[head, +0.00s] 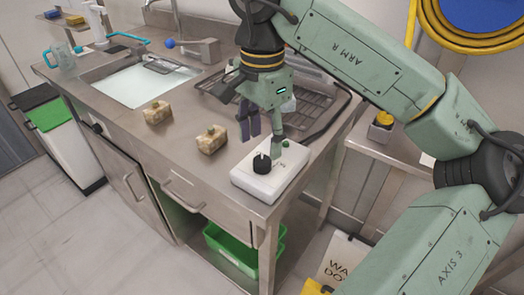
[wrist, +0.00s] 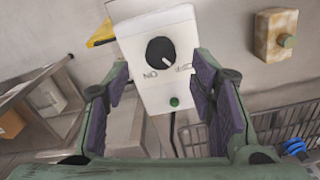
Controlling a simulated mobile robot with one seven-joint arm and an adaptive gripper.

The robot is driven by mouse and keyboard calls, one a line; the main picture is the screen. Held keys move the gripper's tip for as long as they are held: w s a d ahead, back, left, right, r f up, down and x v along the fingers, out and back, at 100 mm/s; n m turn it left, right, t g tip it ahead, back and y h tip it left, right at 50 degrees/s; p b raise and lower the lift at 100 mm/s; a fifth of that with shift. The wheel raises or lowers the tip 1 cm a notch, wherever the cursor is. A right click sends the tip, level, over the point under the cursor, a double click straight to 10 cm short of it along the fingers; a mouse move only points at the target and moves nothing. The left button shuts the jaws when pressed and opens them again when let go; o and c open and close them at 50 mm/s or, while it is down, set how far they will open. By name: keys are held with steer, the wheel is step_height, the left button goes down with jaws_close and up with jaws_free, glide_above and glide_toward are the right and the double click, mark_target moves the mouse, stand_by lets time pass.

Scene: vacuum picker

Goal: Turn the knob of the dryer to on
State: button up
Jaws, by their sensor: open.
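The dryer is a white box (head: 285,180) at the front right corner of the steel counter. Its round black knob (head: 262,163) is on top. In the wrist view the white box (wrist: 140,28) and knob (wrist: 157,48) lie ahead, between and beyond my fingers. The knob's white pointer slants to the lower right, toward a small mark I cannot read; letters like "NO" are at the knob's lower left. A green button (wrist: 174,102) is below. My gripper (head: 264,140) is open and empty above the box, apart from the knob; it also shows in the wrist view (wrist: 164,92).
Two beige blocks with green knobs (head: 157,112) (head: 212,140) stand left of the box. A dish rack (head: 320,98) is behind it, and a sink (head: 140,82) is farther left. A green bin (head: 228,250) sits under the counter.

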mark_target(262, 160)
steer(key=shift+f+p, duration=0.3)
steer(key=shift+f, duration=2.1)
steer(key=c, duration=1.1)
